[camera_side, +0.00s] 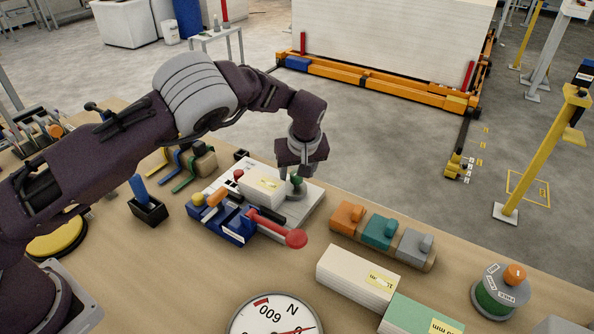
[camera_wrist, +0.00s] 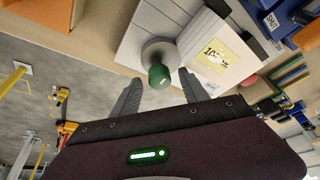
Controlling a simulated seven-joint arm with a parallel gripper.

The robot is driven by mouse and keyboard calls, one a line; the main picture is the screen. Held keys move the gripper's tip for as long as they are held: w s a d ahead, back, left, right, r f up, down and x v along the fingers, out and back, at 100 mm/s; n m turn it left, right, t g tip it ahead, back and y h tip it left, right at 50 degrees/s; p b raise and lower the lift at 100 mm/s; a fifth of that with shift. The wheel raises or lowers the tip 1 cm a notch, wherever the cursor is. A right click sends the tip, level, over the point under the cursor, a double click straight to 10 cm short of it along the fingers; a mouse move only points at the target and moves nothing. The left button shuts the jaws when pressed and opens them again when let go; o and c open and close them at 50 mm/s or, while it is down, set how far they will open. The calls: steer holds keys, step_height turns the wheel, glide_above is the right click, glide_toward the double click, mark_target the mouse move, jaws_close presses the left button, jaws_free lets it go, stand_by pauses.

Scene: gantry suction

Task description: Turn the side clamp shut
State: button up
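A green knob on a round pale base (camera_wrist: 158,75) stands beside a white block (camera_wrist: 215,52) with a yellow label. In the side view the knob (camera_side: 297,183) is just under my gripper (camera_side: 301,170). In the wrist view my gripper (camera_wrist: 158,92) is open, with one finger on each side of the knob; I cannot tell whether they touch it. A blue clamp body (camera_side: 222,222) with a long red ball-ended lever (camera_side: 295,238) sits at the near side of the block (camera_side: 262,187). A blue part marked SHUT (camera_wrist: 273,20) shows at the wrist view's upper right. Which part is the side clamp is unclear.
An orange, teal and grey block rack (camera_side: 382,236) stands to the right. White and green slabs (camera_side: 358,275), a dial (camera_side: 275,318) and a round green-orange device (camera_side: 497,293) are nearer the front. Hex keys (camera_side: 178,165) and a black holder (camera_side: 149,210) are left.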

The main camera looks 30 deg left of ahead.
mark_target(299, 194)
steer(key=shift+r, duration=0.1)
steer(key=v, duration=0.7)
steer(key=s+a+r+m+h, duration=0.2)
steer(key=s+a+r, duration=0.2)
steer(key=s+r, duration=0.5)
steer(key=s+a+r+m+h, duration=0.1)
steer(key=s+a+r+h, duration=0.15)
steer(key=s+r, duration=0.65)
steer(key=s+a+m+t, duration=0.1)
steer(key=s+m, duration=0.2)
steer(key=s, duration=0.7)
steer(key=s+a+m+t+y, duration=0.1)
steer(key=s+m, duration=0.2)
steer(key=s, duration=0.7)
steer(key=shift+s+a+t, duration=0.15)
steer(key=shift+s+t, duration=0.15)
